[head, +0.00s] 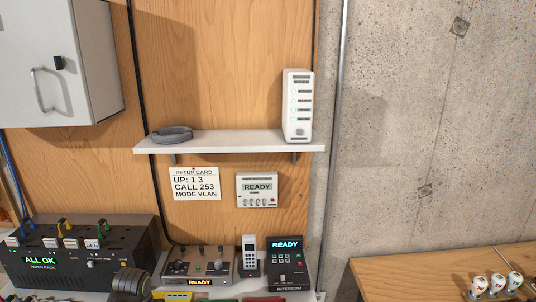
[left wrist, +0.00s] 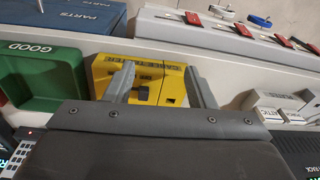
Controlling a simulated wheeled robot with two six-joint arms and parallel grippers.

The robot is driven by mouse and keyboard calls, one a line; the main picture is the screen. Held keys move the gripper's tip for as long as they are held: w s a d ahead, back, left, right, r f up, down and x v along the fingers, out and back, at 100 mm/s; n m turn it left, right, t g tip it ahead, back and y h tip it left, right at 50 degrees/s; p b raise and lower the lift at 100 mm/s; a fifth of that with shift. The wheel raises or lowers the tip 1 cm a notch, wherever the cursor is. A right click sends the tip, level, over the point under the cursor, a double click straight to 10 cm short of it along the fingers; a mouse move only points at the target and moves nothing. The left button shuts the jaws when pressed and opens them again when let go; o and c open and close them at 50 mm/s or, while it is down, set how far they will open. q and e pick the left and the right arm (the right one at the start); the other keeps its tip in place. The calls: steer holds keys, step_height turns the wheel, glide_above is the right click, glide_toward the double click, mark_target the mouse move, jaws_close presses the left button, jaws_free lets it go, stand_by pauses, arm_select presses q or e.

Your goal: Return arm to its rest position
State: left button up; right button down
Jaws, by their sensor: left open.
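In the left wrist view my left gripper (left wrist: 160,82) is open, with its two grey fingers set wide apart. Nothing shows held between them. A yellow box (left wrist: 145,75) with a dark knob lies beyond the fingers and shows in the gap; whether they touch it I cannot tell. In the head view a dark rounded part at the lower left may be my left arm, but the fingers do not show there. My right gripper is in neither view.
A green bin (left wrist: 40,103) marked GOOD and a blue PARTS bin (left wrist: 75,14) lie left of the gripper. A patch rack (head: 80,262) reads ALL OK. Other devices (head: 286,270) stand on the bench below a shelf (head: 230,143). A wooden table (head: 420,276) is at right.

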arm_select(q)
steer(key=s+f+m+t, duration=0.1)
steer(key=s+f, duration=0.1)
steer(key=s, duration=0.7)
steer(key=s+f, duration=0.3)
steer(key=s, duration=0.5)
steer(key=s+r+t+y, duration=0.1)
steer(key=s+r, duration=0.2)
steer(key=s, duration=0.5)
steer(key=s+r+t, duration=0.1)
steer(key=s+r, duration=0.2)
steer(key=s, duration=0.4)
step_height(320, 180, down, 32)
steer(key=g+b, duration=0.2)
steer(key=b, duration=0.6)
steer(key=s+f+b, duration=0.3)
steer(key=s+f, duration=0.5)
steer(key=f, duration=0.3)
steer(key=s+f+b, duration=0.3)
steer(key=s+f, duration=0.4)
steer(key=f, duration=0.4)
steer(key=shift+s+d+f+g+h, duration=0.3)
steer(key=shift+s+f+g, duration=0.05)
steer(key=shift+s+g, duration=0.05)
